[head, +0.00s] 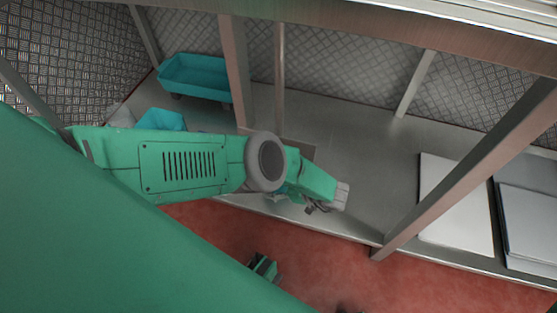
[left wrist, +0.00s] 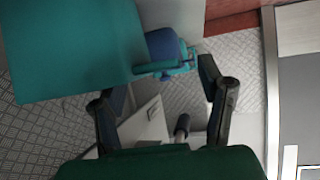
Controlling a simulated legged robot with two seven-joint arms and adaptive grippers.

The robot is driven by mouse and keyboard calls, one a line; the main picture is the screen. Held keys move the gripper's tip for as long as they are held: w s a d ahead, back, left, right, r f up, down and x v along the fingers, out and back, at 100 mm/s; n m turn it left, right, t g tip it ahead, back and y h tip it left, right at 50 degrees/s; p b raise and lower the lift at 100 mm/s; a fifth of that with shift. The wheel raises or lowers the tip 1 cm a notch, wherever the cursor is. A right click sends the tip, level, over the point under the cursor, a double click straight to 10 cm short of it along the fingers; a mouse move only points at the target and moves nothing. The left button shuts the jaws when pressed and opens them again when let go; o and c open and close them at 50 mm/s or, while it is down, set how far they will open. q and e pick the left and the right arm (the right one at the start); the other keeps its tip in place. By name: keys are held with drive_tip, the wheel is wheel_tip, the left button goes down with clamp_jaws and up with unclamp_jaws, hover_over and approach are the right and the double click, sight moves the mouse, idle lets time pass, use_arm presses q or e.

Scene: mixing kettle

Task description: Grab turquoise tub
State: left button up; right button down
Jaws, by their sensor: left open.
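A turquoise tub (head: 195,78) stands on small wheels on the grey floor at the back left in the head view. Another turquoise piece (head: 160,120) shows nearer, partly hidden behind my left arm. In the left wrist view, a turquoise tub body (left wrist: 75,45) fills the upper left, with a blue wheel-like part and a turquoise bracket beside it. My left gripper (left wrist: 162,80) is open, and its dark fingers point toward the bracket. I cannot tell whether they touch it. In the head view, the fingers are small and partly hidden at the arm's end.
Metal posts (head: 280,75) and a beam frame the bay, with a slanting post (head: 475,170) at the right. Pale flat panels (head: 455,205) lie at the right. The wall is patterned metal. The front floor is red (head: 330,265). The middle grey floor (head: 370,150) is clear.

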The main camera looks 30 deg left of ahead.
use_arm(q)
drive_tip(key=shift+x, duration=1.1)
clamp_jaws()
drive_tip(key=shift+r, duration=0.1)
drive_tip(key=shift+r, duration=0.1)
